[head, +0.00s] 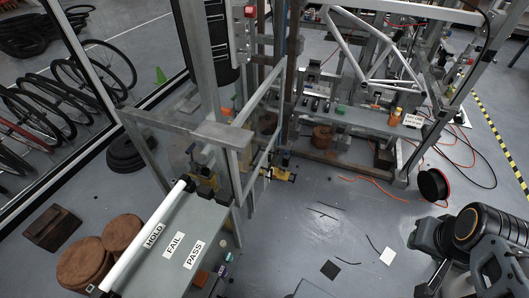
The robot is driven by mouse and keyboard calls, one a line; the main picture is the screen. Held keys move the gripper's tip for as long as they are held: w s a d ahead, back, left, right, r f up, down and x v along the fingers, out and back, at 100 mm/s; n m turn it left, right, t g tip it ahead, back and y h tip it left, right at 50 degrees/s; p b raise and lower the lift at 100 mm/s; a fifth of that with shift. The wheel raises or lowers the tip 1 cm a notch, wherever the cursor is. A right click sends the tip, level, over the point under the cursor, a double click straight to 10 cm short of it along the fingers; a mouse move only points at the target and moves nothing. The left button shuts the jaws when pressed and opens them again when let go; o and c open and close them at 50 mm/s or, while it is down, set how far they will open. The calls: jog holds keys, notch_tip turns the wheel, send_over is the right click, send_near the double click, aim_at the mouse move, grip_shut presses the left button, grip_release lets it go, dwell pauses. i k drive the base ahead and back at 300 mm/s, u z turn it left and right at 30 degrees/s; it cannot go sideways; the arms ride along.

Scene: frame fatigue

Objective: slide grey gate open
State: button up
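A grey metal framework with clear panels (222,134) stands left of centre in the head view, at the far end of a grey bench. A slanted grey-framed panel (262,93) on its right side looks like the gate. I cannot tell for sure which panel slides or how far it is open. A yellow and black fitting (283,174) sits low beside the panel's lower right end. My dark arm with orange rings is at the lower right, well apart from the framework. My gripper's fingers do not show.
The grey bench (215,222) carries HOLD, FAIL and PASS labels and a white tube (148,238). A test rig with a bicycle frame (375,50) stands behind. Orange cables and a black reel (433,185) lie at right. Middle floor is mostly open, with small pads and thin strips.

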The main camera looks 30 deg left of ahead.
aim_at(273, 125)
jog(key=u, duration=0.85)
jog(key=i, duration=1.1)
jog(key=u, duration=1.1)
